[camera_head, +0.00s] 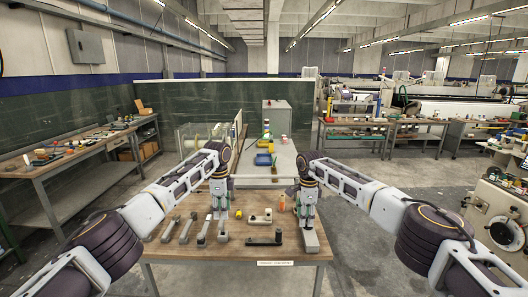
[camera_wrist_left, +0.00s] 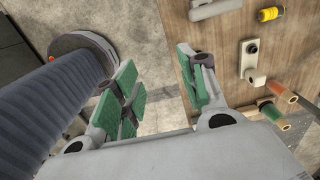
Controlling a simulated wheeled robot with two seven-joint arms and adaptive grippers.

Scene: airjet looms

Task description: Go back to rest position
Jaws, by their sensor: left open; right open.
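My left gripper (camera_head: 219,208) hangs over the left part of the wooden table (camera_head: 200,205) in the head view, pointing down. In the left wrist view its green-padded fingers (camera_wrist_left: 163,92) are spread apart, with only grey floor and the table edge visible between them. My right gripper (camera_head: 307,212) hangs over the table's right part, pointing down above a grey part (camera_head: 310,241). Its fingertips are too small to make out well, and I see nothing held in it.
A side bench (camera_head: 62,165) stands left, a machine (camera_head: 495,215) right.

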